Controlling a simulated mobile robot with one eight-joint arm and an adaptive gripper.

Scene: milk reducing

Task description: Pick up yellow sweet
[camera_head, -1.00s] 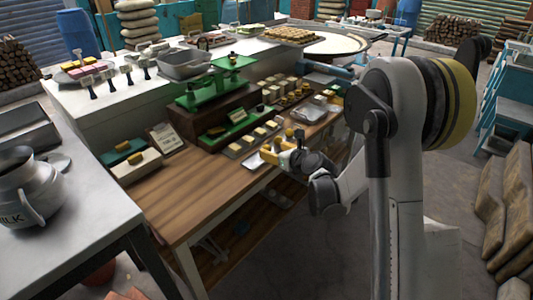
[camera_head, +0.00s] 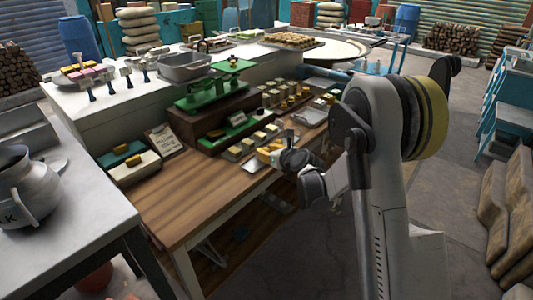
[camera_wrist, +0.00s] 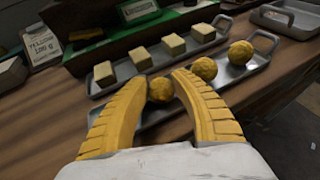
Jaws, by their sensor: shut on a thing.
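My gripper (camera_wrist: 160,86) has its two yellow fingers closed around a round, rough yellow sweet (camera_wrist: 160,91). The sweet shows between the fingertips, over or on the near metal tray (camera_wrist: 228,80); I cannot tell if it touches the tray. Two like round sweets, the middle one (camera_wrist: 205,68) and the far one (camera_wrist: 241,52), sit on that tray to the right. In the head view my gripper (camera_head: 267,154) is above the front edge of the wooden counter, and the held sweet is too small to make out.
Behind, a second tray (camera_wrist: 100,88) holds several pale yellow cubes, such as one cube (camera_wrist: 141,58). A label card (camera_wrist: 42,45) stands at the left. An empty tray (camera_wrist: 285,18) lies at the upper right.

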